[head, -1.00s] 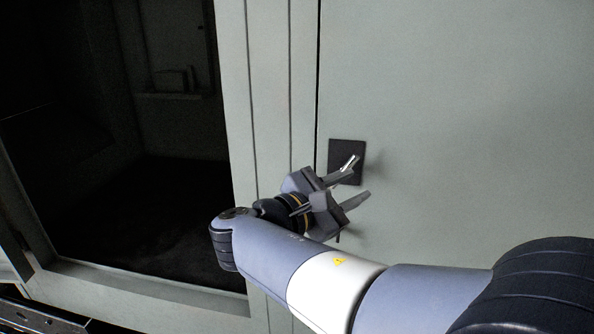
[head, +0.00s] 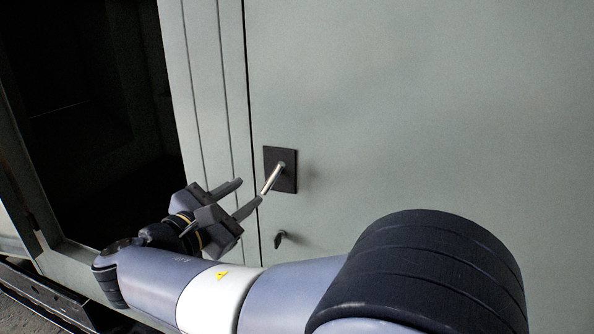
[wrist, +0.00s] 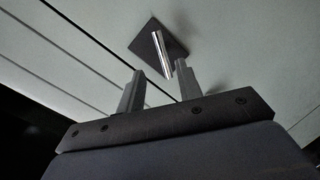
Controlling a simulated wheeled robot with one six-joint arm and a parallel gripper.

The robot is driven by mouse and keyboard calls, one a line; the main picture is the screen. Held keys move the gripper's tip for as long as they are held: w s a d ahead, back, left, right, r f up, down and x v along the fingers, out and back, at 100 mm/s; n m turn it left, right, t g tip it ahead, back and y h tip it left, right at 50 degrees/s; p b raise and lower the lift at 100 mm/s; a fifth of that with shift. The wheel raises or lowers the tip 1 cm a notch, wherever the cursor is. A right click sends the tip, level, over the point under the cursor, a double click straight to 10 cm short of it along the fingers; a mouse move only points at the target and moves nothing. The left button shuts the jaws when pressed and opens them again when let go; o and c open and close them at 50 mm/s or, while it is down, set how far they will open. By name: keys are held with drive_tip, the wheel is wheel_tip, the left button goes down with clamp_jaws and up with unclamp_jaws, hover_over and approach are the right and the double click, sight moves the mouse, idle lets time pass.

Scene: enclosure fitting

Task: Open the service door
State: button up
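The service door (head: 420,110) is a large grey-green panel that looks shut against its frame. A metal handle (head: 272,179) sticks out of a dark square plate (head: 286,160) near the door's left edge. A small dark fitting (head: 280,238) sits below the plate. My gripper (head: 241,195) is open in front of the handle, its fingers apart. In the wrist view the handle (wrist: 161,55) rises beyond and between the fingertips (wrist: 160,72), closer to the right finger. I cannot tell whether that finger touches it.
Left of the door is a grey frame post (head: 215,90) with vertical seams. Beyond it is a dark open bay (head: 100,130). A metal rail (head: 45,295) runs low at the left. The door face to the right is flat and clear.

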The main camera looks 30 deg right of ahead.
sight(273, 176)
drive_tip(key=p+x, duration=0.2)
drive_tip(key=x, duration=0.8)
drive_tip(key=shift+d, duration=0.25)
clamp_jaws()
drive_tip(key=shift+f, duration=0.1)
